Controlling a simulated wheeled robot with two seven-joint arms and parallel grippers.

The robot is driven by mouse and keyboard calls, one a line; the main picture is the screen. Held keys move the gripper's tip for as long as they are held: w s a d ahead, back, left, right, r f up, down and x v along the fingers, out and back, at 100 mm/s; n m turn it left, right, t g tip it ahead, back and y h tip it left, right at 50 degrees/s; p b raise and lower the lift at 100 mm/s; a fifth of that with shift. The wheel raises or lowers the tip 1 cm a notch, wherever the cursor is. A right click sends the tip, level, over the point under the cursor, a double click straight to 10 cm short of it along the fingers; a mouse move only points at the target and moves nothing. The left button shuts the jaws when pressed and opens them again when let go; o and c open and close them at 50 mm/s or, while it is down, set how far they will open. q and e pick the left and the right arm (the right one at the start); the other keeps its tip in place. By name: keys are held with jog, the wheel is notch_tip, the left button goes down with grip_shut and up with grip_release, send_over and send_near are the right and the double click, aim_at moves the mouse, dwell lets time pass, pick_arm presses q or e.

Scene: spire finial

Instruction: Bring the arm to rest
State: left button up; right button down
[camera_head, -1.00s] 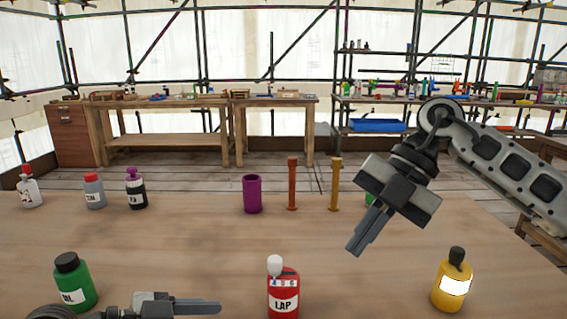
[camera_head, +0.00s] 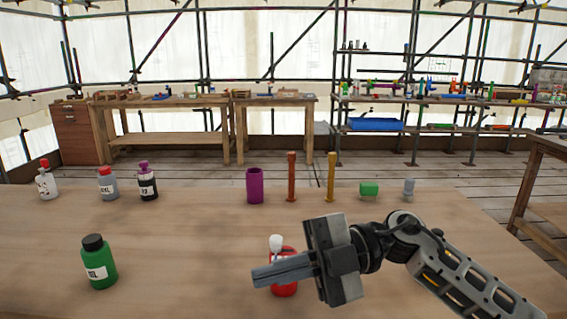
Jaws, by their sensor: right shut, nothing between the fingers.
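My right arm comes in from the lower right, and its gripper (camera_head: 262,276) points left over the table (camera_head: 180,235). Its fingers are together with nothing between them. The fingers cross in front of a red bottle with a white top (camera_head: 284,289) and hide its middle and label. I cannot tell whether they touch it. My left gripper is out of view.
A green bottle (camera_head: 99,264) stands at front left. Three bottles stand at the back left.

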jog(key=w+d+f+m+t+h+p, duration=0.1)
jog(key=d+f+m+t+h, duration=0.3)
jog(key=m+t, duration=0.85)
jog(key=w+d+f+m+t+h+p, duration=0.15)
jog(key=d+f+m+t, duration=0.35)
jog(key=m+t, duration=0.7)
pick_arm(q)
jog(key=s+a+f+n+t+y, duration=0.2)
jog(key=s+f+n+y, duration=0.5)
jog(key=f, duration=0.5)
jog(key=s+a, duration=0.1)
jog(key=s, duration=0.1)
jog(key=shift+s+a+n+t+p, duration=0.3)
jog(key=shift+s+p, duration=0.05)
pick_arm(e)
jog(key=s+d+f+m+g+h, duration=0.3)
jog(key=s+f, duration=0.3)
jog(key=f, duration=0.3)
jog(key=s+d+f+m+g+h, duration=0.2)
jog(key=s+f+m+g+h, duration=0.1)
jog(key=s+f, duration=0.4)
notch_tip(320, 180, down, 3)
jog(key=shift+d+r+g+h, duration=0.15)
jog(key=shift+d+g+h, duration=0.25)
jog(key=shift+g+h, duration=0.65)
